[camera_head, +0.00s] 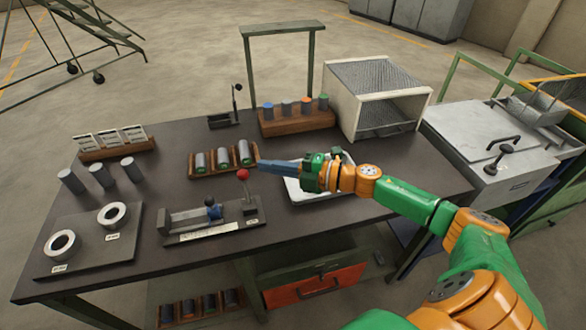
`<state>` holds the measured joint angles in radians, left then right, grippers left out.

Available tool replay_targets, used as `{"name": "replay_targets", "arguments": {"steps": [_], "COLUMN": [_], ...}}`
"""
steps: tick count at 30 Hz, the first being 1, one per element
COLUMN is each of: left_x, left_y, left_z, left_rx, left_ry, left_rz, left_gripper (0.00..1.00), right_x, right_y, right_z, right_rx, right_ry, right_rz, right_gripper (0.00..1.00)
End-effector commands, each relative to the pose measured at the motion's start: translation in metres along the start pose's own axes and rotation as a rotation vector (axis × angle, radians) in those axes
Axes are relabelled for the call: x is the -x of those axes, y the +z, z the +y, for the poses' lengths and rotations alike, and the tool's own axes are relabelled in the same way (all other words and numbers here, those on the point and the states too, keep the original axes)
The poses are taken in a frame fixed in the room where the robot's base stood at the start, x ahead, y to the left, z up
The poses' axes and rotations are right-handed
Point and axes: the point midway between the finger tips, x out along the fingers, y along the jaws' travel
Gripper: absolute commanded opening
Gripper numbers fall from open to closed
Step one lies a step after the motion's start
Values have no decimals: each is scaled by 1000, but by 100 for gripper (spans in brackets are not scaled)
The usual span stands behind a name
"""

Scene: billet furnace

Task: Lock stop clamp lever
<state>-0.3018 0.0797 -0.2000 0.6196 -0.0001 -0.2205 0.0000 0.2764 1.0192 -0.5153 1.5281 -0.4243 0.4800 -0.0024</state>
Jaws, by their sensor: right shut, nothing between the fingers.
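The stop fixture (186,240) lies near the front middle of the table, with a grey rail and a ruler strip along its front. A lever with a red ball knob (243,174) stands upright at its right end. A small dark blue knob (214,211) sits on the rail to the left of the lever. My right gripper (262,166) comes in from the right, shut and empty, its fingertips just right of and slightly above the red knob in the picture. I cannot tell whether they touch it. My left gripper is not in view.
A rack with several grey cylinders (245,153) stands just behind the lever. A white tray (300,191) lies under my right gripper. A wooden block with coloured-top cylinders (292,128) and a wire-mesh box (350,66) stand behind. A plate with rings (85,262) lies front left.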

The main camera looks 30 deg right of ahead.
Motion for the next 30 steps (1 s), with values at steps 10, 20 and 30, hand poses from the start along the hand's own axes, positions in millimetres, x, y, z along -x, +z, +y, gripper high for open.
{"name": "replay_targets", "arguments": {"steps": [10,20,30], "left_x": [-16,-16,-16], "left_y": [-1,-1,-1], "left_z": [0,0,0], "left_rx": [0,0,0], "left_ry": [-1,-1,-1], "left_rz": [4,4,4], "left_gripper": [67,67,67], "right_x": [56,60,60], "right_y": [6,5,6], "right_z": [16,20,20], "right_rx": [-1,0,0], "right_ry": [-5,-1,-1], "right_rz": [0,2,1], "right_gripper": [0,0,0]}}
